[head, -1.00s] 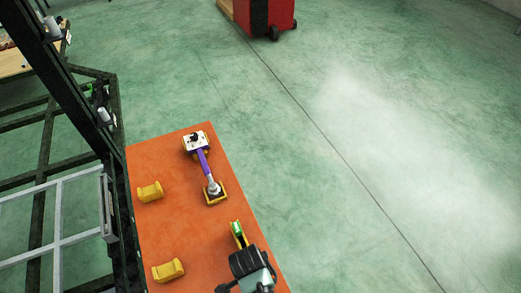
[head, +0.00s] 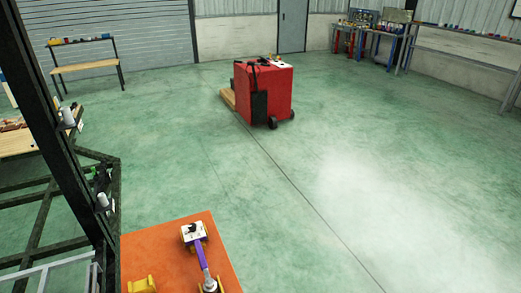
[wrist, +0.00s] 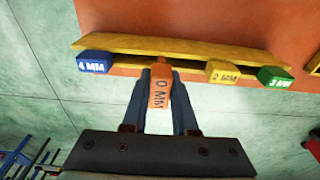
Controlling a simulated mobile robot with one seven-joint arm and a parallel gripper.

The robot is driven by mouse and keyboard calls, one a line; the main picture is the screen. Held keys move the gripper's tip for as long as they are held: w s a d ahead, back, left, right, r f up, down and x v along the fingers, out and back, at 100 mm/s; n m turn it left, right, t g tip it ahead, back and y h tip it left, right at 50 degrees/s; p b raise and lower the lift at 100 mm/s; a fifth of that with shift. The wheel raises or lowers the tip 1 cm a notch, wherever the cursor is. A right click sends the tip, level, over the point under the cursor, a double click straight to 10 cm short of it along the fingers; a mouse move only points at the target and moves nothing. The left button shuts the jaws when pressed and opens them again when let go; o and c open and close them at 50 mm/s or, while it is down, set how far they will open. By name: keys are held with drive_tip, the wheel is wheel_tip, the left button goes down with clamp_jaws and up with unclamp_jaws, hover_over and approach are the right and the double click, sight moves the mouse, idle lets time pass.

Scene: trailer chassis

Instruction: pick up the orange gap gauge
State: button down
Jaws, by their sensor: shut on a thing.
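The orange gap gauge (wrist: 159,88) shows in the wrist view, with dark lettering ending in "MM" on its face. My gripper (wrist: 160,80) is shut on it, one finger on each side. The gauge's far end meets the edge of a yellow holder (wrist: 180,52) in the picture; I cannot tell whether it is still seated there or clear of it. A blue 4 MM gauge (wrist: 93,64) is to its left, and a yellow 2 MM gauge (wrist: 222,73) and a green 3 MM gauge (wrist: 274,79) are to its right.
The orange table top (head: 150,243) carries a purple-handled tool (head: 200,257) and a yellow block (head: 142,285). A dark metal frame (head: 60,130) stands on the left. A red pallet truck (head: 265,92) is farther back. The green floor to the right is open.

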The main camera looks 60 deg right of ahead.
wheel_tip(320, 180, up, 11)
drive_tip(key=shift+r+p, duration=0.2)
drive_tip(key=shift+p, duration=0.45)
wheel_tip(320, 180, down, 9)
drive_tip(key=shift+p, duration=0.65)
drive_tip(key=shift+f, duration=0.5)
drive_tip(key=shift+f+b, duration=0.45)
drive_tip(key=shift+f, duration=0.2)
drive_tip(key=c, duration=0.7)
unclamp_jaws()
